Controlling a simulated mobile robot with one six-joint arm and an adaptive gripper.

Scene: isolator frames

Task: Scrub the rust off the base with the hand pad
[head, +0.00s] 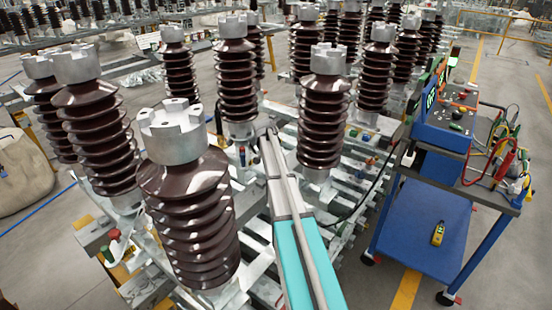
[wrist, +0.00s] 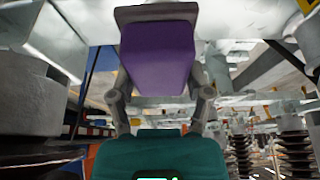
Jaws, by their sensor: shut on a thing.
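The hand pad (wrist: 158,55) is a purple block with a dark grey plate along its far edge. It fills the upper middle of the wrist view. My gripper (wrist: 162,92) is shut on it, with a grey finger at each side. In the head view my arm reaches in from the bottom, and its end (head: 267,138) is among the brown insulators, by the pale metal base (head: 240,130) of one. Pale metal lies behind the pad in the wrist view; I cannot tell whether the pad touches it. I cannot make out rust. The pad cannot be made out in the head view.
Brown ribbed insulators with grey metal caps stand close on both sides, one large at the front left (head: 190,205) and one right of my arm (head: 324,110). A blue cart (head: 425,225) with tools stands at the right. Open floor lies beyond it.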

